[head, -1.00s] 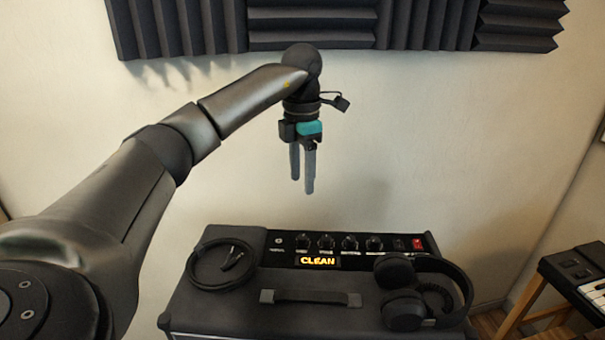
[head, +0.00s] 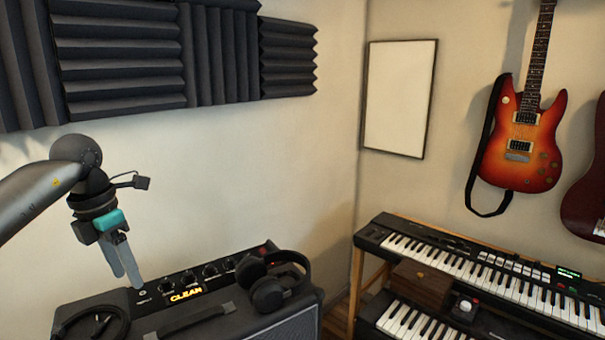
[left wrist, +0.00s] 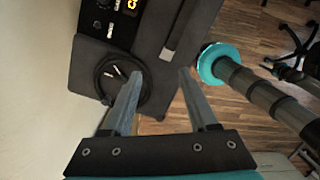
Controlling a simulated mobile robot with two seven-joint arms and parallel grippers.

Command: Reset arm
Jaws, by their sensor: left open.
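My left gripper (head: 127,264) hangs with its fingers pointing down, above the back left part of the amplifier (head: 235,326). It holds nothing. In the left wrist view the two fingers of the left gripper (left wrist: 158,88) stand apart, with the amplifier's dark top and a coiled cable (left wrist: 121,82) beyond them. My left arm comes in from the left edge of the head view. My right gripper does not show in either view.
Headphones (head: 268,288) lie on the amplifier's right side. A keyboard (head: 480,272) on a wooden stand is at the right, with a brown box (head: 421,285) below it. A red guitar (head: 525,140) hangs on the wall. Open air lies between the left gripper and the corner.

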